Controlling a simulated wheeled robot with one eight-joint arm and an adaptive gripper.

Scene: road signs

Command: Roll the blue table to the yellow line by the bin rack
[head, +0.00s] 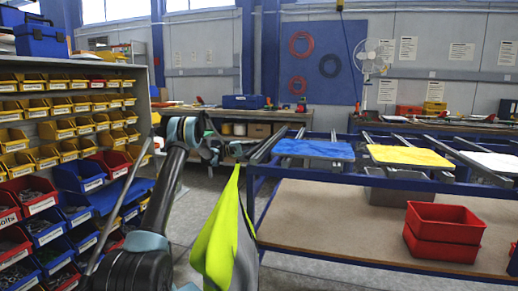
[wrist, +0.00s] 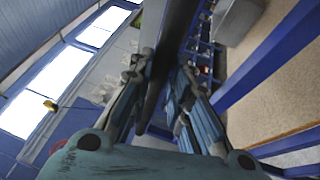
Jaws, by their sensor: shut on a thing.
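The blue table (head: 330,176) fills the right of the head view, with a blue frame, dark rails across the top and a beige lower shelf (head: 340,225). My gripper (head: 222,150) is at its near left corner, by the end of a dark rail (head: 266,148). In the wrist view the fingers of my gripper (wrist: 163,85) close around a dark bar (wrist: 172,45), which looks like this rail. The bin rack (head: 60,150) stands at the left with yellow, red and blue bins. No yellow line is visible on the floor.
Blue, yellow and white sheets lie on the table top, and red bins (head: 443,232) sit on its shelf. A yellow-grey vest (head: 222,235) hangs at its left corner. Grey floor (head: 200,195) shows between rack and table. Workbenches (head: 250,114) line the back wall.

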